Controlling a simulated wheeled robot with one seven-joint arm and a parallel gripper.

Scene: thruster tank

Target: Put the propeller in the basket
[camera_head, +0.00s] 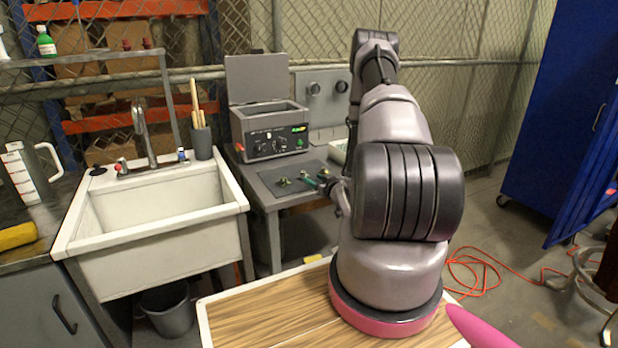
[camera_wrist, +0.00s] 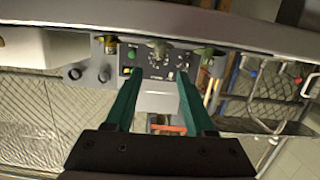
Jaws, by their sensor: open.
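Small brassy propeller-like parts lie on the grey bench beside the sink in the head view; one is the propeller (camera_head: 283,182) at left, another (camera_head: 305,175) sits beside the fingertips. I cannot tell which one the task means. My gripper (camera_head: 312,184) has green fingers, low over the bench; they are open and apart in the wrist view (camera_wrist: 158,78), with nothing held. I cannot clearly identify the basket; my arm hides part of the bench's right side.
A grey cleaner (camera_head: 269,130) with a raised lid and open tank stands at the back of the bench. A white sink (camera_head: 155,215) is to the left. A pale container (camera_head: 338,150) is partly hidden by my arm. An orange cable (camera_head: 480,262) lies on the floor.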

